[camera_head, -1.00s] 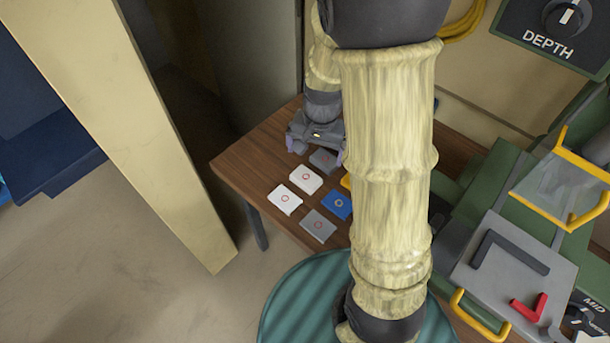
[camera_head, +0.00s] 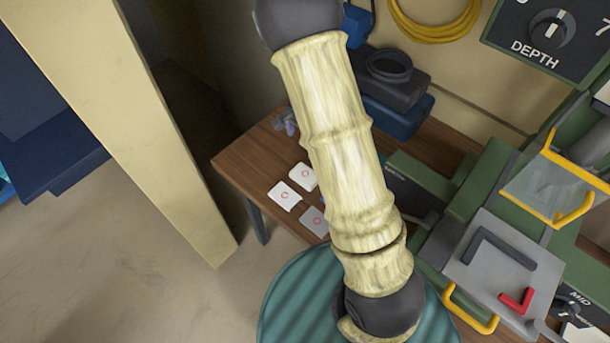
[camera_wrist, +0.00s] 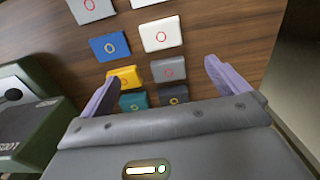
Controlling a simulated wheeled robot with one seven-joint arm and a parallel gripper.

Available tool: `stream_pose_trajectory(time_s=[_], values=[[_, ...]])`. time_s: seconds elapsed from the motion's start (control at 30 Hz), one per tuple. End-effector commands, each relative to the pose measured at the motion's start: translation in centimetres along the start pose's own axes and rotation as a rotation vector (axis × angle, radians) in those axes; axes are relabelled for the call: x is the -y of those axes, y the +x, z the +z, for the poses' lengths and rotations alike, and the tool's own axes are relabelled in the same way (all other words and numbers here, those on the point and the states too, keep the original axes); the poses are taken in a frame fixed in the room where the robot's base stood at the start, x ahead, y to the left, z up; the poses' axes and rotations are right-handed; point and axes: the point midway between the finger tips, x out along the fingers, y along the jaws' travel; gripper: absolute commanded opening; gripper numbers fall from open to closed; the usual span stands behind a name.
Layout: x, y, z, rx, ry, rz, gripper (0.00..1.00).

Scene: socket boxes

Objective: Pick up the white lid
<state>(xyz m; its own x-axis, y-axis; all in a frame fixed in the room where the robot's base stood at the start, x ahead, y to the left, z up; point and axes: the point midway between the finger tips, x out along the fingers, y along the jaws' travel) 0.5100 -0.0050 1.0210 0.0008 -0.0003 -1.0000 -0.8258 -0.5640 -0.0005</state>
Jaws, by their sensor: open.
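Two white square lids with red rings lie on the wooden table. In the head view, one white lid (camera_head: 285,195) is nearer the table's front left edge and the other white lid (camera_head: 304,177) is just behind it. In the wrist view, one white lid (camera_wrist: 161,35) shows whole beyond the fingertips, and another is cut off by the top edge. My gripper (camera_wrist: 161,71) is open and empty, its two purple fingers apart above the table. In the head view, only a small part of it shows at the table's back left, beside my arm.
Other lids lie around: grey (camera_wrist: 168,69), blue (camera_wrist: 110,46), yellow (camera_wrist: 124,77), teal (camera_wrist: 133,100) and dark grey (camera_wrist: 174,96). Green machinery (camera_head: 490,190) stands at right. Dark cases (camera_head: 392,85) are at the back. Table (camera_head: 242,158) is bare at left.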

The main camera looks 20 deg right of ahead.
Motion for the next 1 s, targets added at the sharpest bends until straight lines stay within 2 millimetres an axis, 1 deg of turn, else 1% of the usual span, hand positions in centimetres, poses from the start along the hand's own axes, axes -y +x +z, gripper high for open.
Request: stream_pose_trajectory(time_s=[0.2,0.6,0.73,1.0], values=[[-0.2,3.7,0.1,0.004,0.002,0.005,1.00],[-0.1,9.7,0.1,0.003,0.002,0.003,1.00],[-0.1,10.7,0.1,0.001,0.001,0.001,1.00],[0.0,10.9,0.1,0.000,0.000,0.000,1.00]])
